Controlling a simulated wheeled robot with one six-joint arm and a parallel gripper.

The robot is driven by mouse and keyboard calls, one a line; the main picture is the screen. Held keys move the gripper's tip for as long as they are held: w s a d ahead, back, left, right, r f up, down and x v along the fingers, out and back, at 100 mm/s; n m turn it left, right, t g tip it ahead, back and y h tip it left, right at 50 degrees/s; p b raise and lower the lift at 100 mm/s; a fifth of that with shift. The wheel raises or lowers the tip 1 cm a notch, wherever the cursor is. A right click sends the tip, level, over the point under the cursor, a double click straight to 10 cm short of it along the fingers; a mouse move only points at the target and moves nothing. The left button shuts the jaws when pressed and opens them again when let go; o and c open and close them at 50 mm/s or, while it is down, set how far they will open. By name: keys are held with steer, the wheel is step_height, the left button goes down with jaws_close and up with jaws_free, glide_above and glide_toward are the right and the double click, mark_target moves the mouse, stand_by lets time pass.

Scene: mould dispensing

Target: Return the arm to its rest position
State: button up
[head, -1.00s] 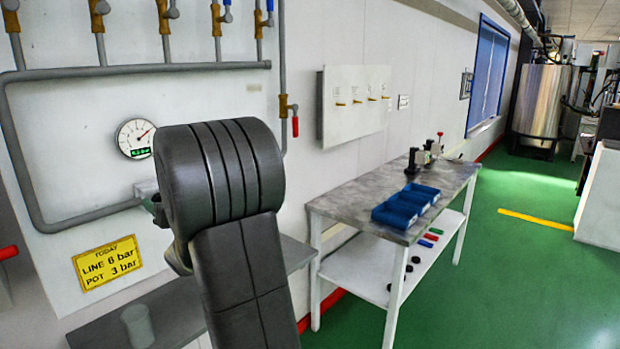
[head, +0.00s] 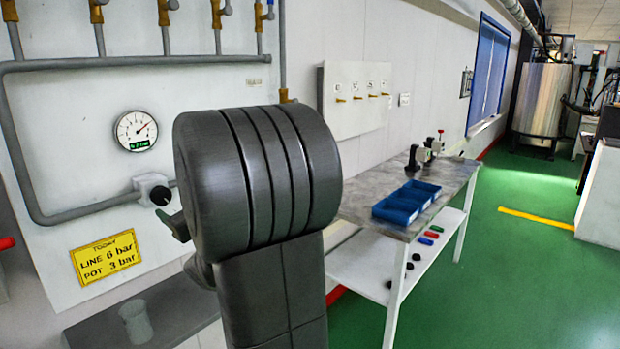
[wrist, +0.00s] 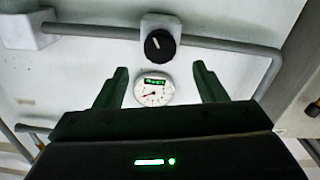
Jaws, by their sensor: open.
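My gripper (wrist: 161,88) shows in the wrist view with its two dark fingers apart and nothing between them. It faces the wall panel, apart from it. Beyond the fingers are a round pressure gauge (wrist: 154,90) with a green display and a black regulator knob (wrist: 159,45). In the head view my dark arm fills the middle and largely hides the gripper. The gauge (head: 136,131) and the knob (head: 153,189) on its grey pipe show to the left of the arm.
A yellow sign (head: 106,257) reads LINE 6 bar, POT 3 bar. A clear cup (head: 137,322) stands on a grey shelf at lower left. A table (head: 368,190) with blue bins (head: 405,203) stands right of my arm. Green floor (head: 500,270) is open at right.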

steer(key=shift+v, duration=2.05)
